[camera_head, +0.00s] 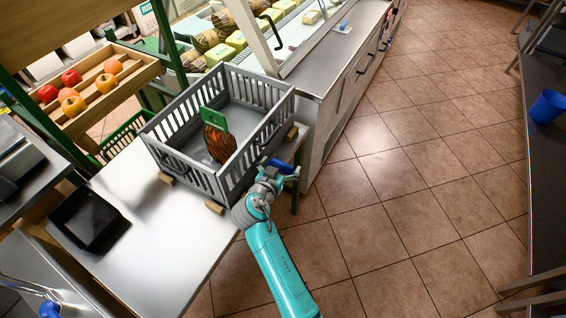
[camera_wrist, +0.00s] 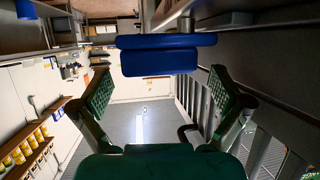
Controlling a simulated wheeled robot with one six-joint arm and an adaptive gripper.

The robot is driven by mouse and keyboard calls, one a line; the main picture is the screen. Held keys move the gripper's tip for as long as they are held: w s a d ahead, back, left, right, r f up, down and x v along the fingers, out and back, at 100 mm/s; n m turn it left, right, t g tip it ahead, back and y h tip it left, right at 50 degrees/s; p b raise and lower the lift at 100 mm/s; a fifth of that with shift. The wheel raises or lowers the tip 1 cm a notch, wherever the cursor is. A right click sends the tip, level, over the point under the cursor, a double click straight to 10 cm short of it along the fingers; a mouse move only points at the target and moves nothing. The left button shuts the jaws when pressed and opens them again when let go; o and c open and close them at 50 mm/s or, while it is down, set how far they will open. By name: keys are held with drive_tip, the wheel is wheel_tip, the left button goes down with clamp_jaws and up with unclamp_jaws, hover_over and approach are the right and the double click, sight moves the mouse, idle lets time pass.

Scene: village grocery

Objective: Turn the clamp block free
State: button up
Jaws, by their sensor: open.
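A blue piece (camera_head: 284,166) sits at the near right corner of the grey slatted crate (camera_head: 228,188), right by my gripper (camera_head: 268,180). In the wrist view the blue piece (camera_wrist: 160,62) shows as two stacked bars, just beyond my fingertips (camera_wrist: 160,84). I cannot tell for certain that it is the clamp block. My fingers stand wide apart with nothing between them; contact with the blue piece cannot be made out. Small wooden blocks (camera_head: 214,207) sit along the crate's foot, one at the left corner (camera_head: 167,178) and one at the right (camera_head: 292,132).
The crate stands on a metal table (camera_head: 165,245) and holds a green-topped, orange-brown patterned item (camera_head: 217,140). A black tray (camera_head: 90,220) lies at the table's left. A glass-fronted counter (camera_head: 320,70) stands behind. The tiled floor (camera_head: 400,190) to the right is clear.

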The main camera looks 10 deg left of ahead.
drive_tip(key=v, duration=1)
drive_tip(key=shift+d, duration=0.1)
